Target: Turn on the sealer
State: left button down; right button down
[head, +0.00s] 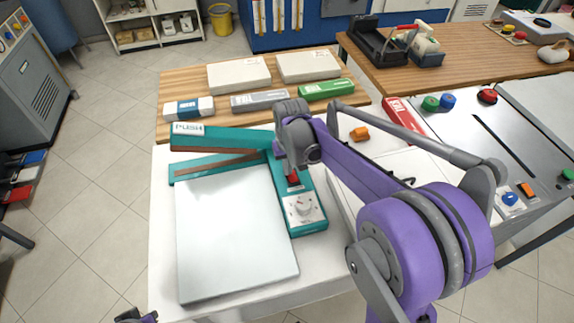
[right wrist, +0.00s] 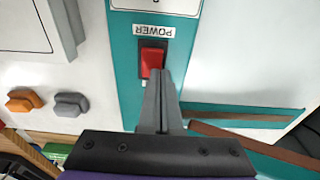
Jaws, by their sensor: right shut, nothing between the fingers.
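The teal sealer (head: 308,212) with its white plate (head: 235,235) lies on the white table. In the right wrist view the red switch (right wrist: 152,62) shows under an upside-down POWER label. My right gripper (right wrist: 160,78) is shut and empty, its fingertips at the switch's edge; I cannot tell if they touch. A dark and purple part of my left arm shows at the bottom edge of the head view.
A control panel with coloured buttons (head: 487,96) stands at the right. Behind the sealer, a wooden table holds white boxes (head: 238,75) and several smaller boxes. In the right wrist view, orange and grey knobs (right wrist: 72,104) lie to the left. Floor at left is mostly clear.

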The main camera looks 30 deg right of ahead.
jog(key=shift+r, duration=0.1)
jog(key=r, duration=0.1)
jog(key=r+p, duration=0.2)
jog(key=r, duration=0.1)
jog(key=shift+w, duration=0.35)
notch_tip(320, 180, up, 10)
jog(key=w, duration=0.1)
jog(key=shift+w+d+f+p, duration=0.2)
jog(key=shift+w+d+p, duration=0.1)
jog(key=shift+w+p, duration=0.15)
jog(key=s+a+f+n+t, duration=0.1)
jog(key=s+a+f, duration=0.2)
jog(key=s, duration=0.4)
jog(key=s+a+f+n+t, duration=0.1)
jog(key=s+a+f, duration=0.2)
jog(key=s, duration=0.5)
jog(key=s+a+f+t, duration=0.2)
jog(key=s+a+f, duration=0.1)
jog(key=s, duration=0.5)
jog(key=shift+a+f+n, duration=0.3)
jog(key=shift+f+n, duration=0.1)
jog(key=shift+f, duration=0.05)
